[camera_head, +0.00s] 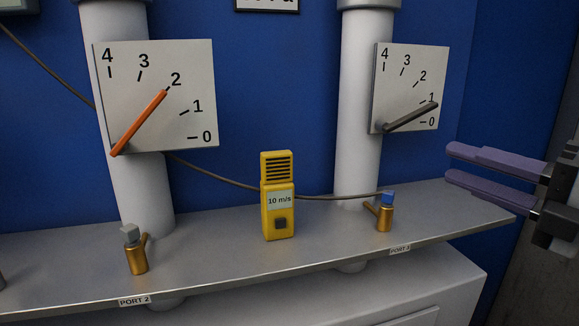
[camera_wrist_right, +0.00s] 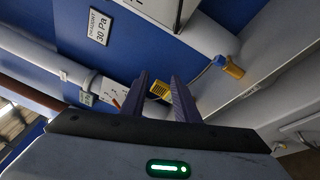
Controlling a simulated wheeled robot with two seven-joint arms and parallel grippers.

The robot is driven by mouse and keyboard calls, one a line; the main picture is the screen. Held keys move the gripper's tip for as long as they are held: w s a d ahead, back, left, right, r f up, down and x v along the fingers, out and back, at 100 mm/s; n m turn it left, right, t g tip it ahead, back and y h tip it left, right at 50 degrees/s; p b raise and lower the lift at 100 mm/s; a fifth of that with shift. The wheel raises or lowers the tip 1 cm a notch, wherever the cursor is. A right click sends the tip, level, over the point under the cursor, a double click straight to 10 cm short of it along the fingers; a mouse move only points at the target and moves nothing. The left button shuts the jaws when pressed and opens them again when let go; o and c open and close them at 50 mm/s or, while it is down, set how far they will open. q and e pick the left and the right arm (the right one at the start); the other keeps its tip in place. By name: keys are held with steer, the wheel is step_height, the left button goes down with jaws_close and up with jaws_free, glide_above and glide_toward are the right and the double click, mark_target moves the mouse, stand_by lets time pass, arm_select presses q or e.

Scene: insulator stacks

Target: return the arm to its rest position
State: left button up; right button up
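My right gripper (camera_head: 480,172) comes in from the right edge in the head view. Its two purple fingers point left, apart, with nothing between them, above the right end of the shelf. In the wrist view the fingers (camera_wrist_right: 163,98) stand apart, and the yellow meter (camera_wrist_right: 159,89) shows beyond them in the gap. My left gripper is not seen in either view.
A grey shelf (camera_head: 330,238) carries the yellow meter (camera_head: 278,198), marked 10 m/s, between two brass valves (camera_head: 136,252) (camera_head: 384,214). White pipes bear a left dial (camera_head: 180,110) with an orange needle and a right dial (camera_head: 418,75) with a dark needle. A cable runs behind the meter.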

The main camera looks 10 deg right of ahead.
steer(key=s+a+f+g+y, duration=0.1)
steer(key=a+f+y, duration=0.4)
steer(key=a+y, duration=0.25)
steer(key=w+d+f+m+t+h, duration=0.1)
steer(key=d+f+m+t+h, duration=0.1)
steer(key=f+m+h, duration=0.75)
steer(key=d+f+m+t+h, duration=0.15)
steer(key=f+m+h, duration=0.25)
steer(key=f+m, duration=1.05)
steer(key=s+a+f+g, duration=0.3)
steer(key=s+f, duration=0.3)
steer(key=f, duration=0.4)
steer(key=s+a+f+m+g, duration=0.1)
steer(key=s+a+f+g, duration=0.2)
steer(key=s+f, duration=0.3)
steer(key=s+a+f+g, duration=0.3)
steer(key=s+f, duration=0.3)
steer(key=f, duration=0.8)
steer(key=shift+s+a+m+g, duration=0.2)
steer(key=shift+s+m+g, duration=0.2)
steer(key=shift+g, duration=0.15)
steer(key=shift+w+r, duration=0.1)
